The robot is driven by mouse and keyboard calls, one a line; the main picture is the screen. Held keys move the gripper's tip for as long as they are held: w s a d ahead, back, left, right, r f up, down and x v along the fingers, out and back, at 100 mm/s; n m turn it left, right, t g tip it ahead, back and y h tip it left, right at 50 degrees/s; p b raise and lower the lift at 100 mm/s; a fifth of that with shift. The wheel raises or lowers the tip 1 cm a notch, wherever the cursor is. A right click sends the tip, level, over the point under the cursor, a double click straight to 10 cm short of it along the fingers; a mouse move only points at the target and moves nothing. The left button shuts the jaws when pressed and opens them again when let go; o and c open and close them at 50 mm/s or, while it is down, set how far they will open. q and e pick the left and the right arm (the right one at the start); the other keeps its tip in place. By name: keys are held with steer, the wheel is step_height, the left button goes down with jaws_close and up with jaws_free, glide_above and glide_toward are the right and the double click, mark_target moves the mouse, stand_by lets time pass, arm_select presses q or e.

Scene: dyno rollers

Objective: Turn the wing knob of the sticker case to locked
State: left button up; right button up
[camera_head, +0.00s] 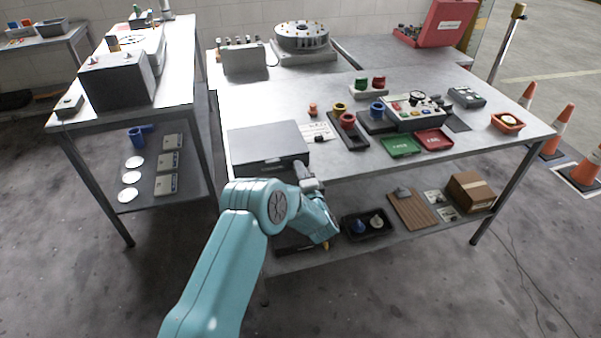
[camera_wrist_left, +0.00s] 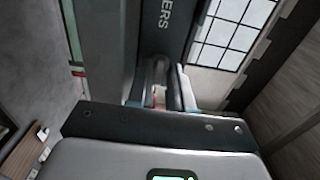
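The sticker case is the grey box (camera_head: 268,143) at the front left of the middle table. In the left wrist view, its dark face (camera_wrist_left: 165,22) shows part of its lettering, "ERS", turned on its side. My left gripper (camera_head: 304,174) is at the front right of the case, close to its front face. In the left wrist view, the fingers (camera_wrist_left: 162,88) reach toward that face, with a small pale and reddish part between them. I cannot make out the wing knob or its position. I cannot tell whether the fingers grip anything. My right gripper is not in view.
On the table, right of the case, are a dark holder with cups (camera_head: 347,128), a green tray (camera_head: 401,146) and a red tray (camera_head: 433,140). Below, the shelf holds a black tray (camera_head: 366,226) and a cardboard box (camera_head: 470,191). A side table (camera_head: 160,80) stands left.

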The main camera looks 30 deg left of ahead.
arm_select(q)
steer(key=shift+f, duration=0.1)
jaws_close()
